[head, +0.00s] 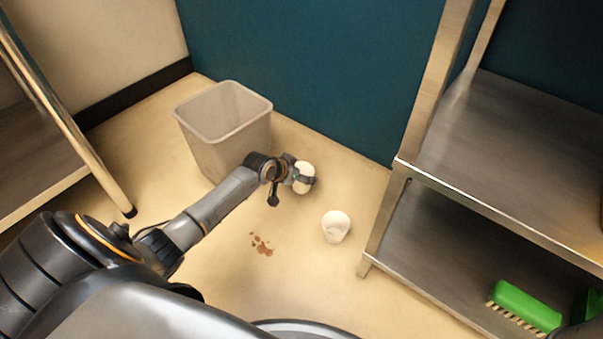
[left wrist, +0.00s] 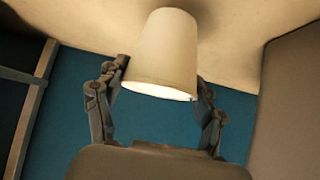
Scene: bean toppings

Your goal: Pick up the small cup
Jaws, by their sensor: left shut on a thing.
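My left gripper (head: 304,179) is shut on a white cup (head: 303,173), held near the bin and up and left of a second white cup (head: 336,228) that stands on the floor. In the left wrist view the held cup (left wrist: 162,50) is between the two fingers of my left gripper (left wrist: 160,80), its narrower end at the top of the picture. I cannot tell from these views which cup is the smaller. My right gripper is not in view.
A grey waste bin (head: 208,136) stands by the blue wall (head: 310,65). Brown beans (head: 261,245) lie on the floor. A metal shelf unit (head: 480,195) stands at right, with a green brush (head: 525,306) on its lower shelf. A metal table leg (head: 95,165) is at left.

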